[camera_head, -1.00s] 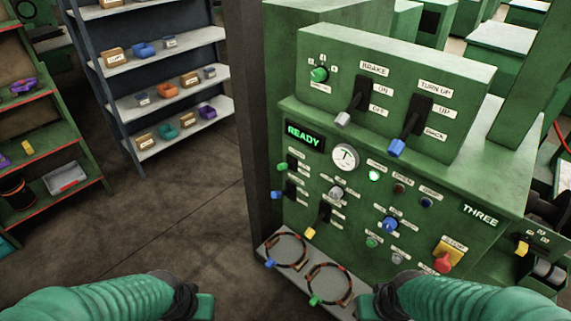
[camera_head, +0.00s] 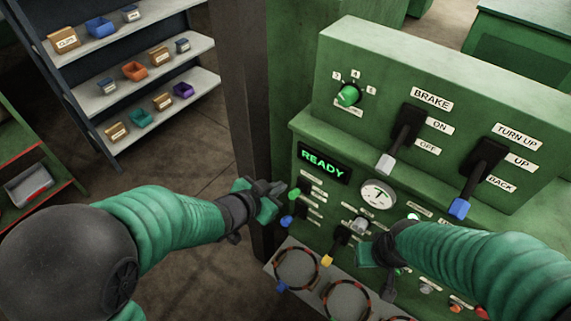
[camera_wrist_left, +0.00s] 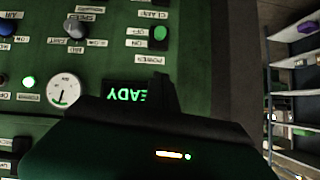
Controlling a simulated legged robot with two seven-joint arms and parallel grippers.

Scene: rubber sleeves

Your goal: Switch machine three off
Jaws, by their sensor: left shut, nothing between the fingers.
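The green machine panel (camera_head: 345,185) shows a lit READY display (camera_head: 324,164). A green-knobbed switch (camera_head: 294,193) sits below the display. In the left wrist view, upside down, this switch (camera_wrist_left: 160,33) is beside ON and OFF labels and a POWER label (camera_wrist_left: 150,59). My left gripper (camera_head: 278,194) is shut and empty, just left of the green knob; I cannot tell whether they touch. In the left wrist view its dark fingers (camera_wrist_left: 163,95) partly cover the READY display. My right gripper (camera_head: 372,254) is over the lower panel, its jaws unclear, hiding controls. The THREE label is out of view.
Brake (camera_head: 403,135) and turn-up (camera_head: 480,175) levers stand on the upper box. A yellow-tipped lever (camera_head: 333,245) is below the green switch. A dark post (camera_head: 240,110) stands left of the panel; shelves are behind.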

